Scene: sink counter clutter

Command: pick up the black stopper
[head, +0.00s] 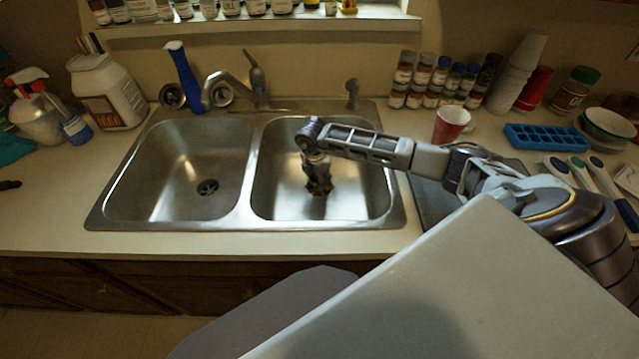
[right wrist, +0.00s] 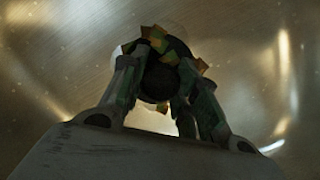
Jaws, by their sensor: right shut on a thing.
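The black stopper (right wrist: 158,84) shows in the right wrist view as a dark round thing between my fingers. My right gripper (right wrist: 163,68) is shut on it, with fingertips on either side of it. In the head view my right arm reaches over the right sink basin (head: 362,190), and my right gripper (head: 319,188) points down inside it. The stopper cannot be made out there, hidden by the gripper or too dark and small. I cannot tell whether it touches the basin floor. My left gripper is in neither view.
The left basin (head: 180,170) is empty, with a dark drain. Spice jars (head: 440,75), a red cup (head: 451,124), a blue ice tray (head: 545,137) and brushes (head: 590,180) crowd the right counter. The front counter strip is clear.

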